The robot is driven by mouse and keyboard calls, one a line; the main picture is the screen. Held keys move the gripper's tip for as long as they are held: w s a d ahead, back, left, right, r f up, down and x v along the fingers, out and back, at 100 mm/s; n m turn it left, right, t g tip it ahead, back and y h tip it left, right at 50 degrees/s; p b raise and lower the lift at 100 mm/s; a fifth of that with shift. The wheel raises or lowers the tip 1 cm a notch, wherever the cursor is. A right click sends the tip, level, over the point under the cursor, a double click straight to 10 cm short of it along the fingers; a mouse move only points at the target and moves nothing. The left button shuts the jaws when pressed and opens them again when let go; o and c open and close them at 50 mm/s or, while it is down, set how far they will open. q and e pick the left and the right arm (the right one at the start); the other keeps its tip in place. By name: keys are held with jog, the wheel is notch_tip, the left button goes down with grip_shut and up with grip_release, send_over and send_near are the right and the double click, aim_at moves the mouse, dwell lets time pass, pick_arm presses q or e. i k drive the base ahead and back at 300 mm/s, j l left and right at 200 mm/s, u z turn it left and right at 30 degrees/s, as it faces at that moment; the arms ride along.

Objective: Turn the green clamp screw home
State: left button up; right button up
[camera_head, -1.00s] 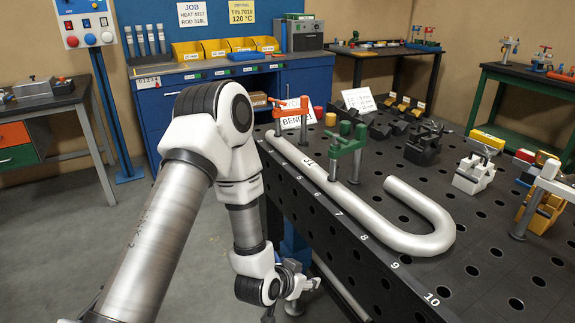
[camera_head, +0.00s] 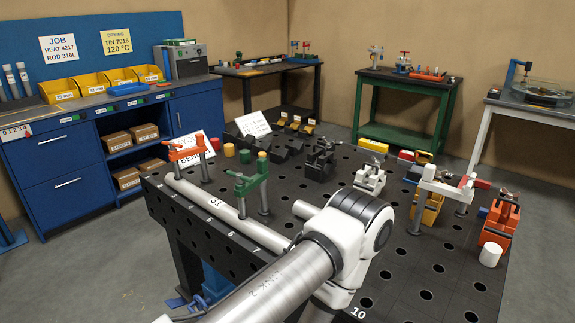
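The green clamp (camera_head: 251,184) stands on the black perforated table (camera_head: 410,268), at the near end of centre-left. Its arm reaches over the grey pipe (camera_head: 212,202), and its screw with a green top sits at the left end of that arm. I cannot tell how far the screw is turned. One of my arms comes in from the bottom left, and its large white joint covers the table's front and the pipe's bend. I see no fingers of either gripper in this view.
An orange clamp (camera_head: 189,152) stands farther along the pipe, and a white clamp (camera_head: 446,187) stands at right. Several small fixtures, including an orange vise (camera_head: 497,226), occupy the table's back and right. A blue workbench (camera_head: 75,170) stands behind at left.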

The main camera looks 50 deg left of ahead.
aim_at(240, 178)
jog(key=k+j+z, duration=0.15)
jog(key=j, duration=0.3)
jog(key=k+j+z, duration=0.15)
jog(key=j, duration=0.3)
jog(key=k+j+z, duration=0.2)
jog(key=j, duration=0.25)
jog(key=k+j+z, duration=0.15)
jog(key=j, duration=0.25)
jog(key=k+j+z, duration=0.15)
jog(key=j, duration=0.75)
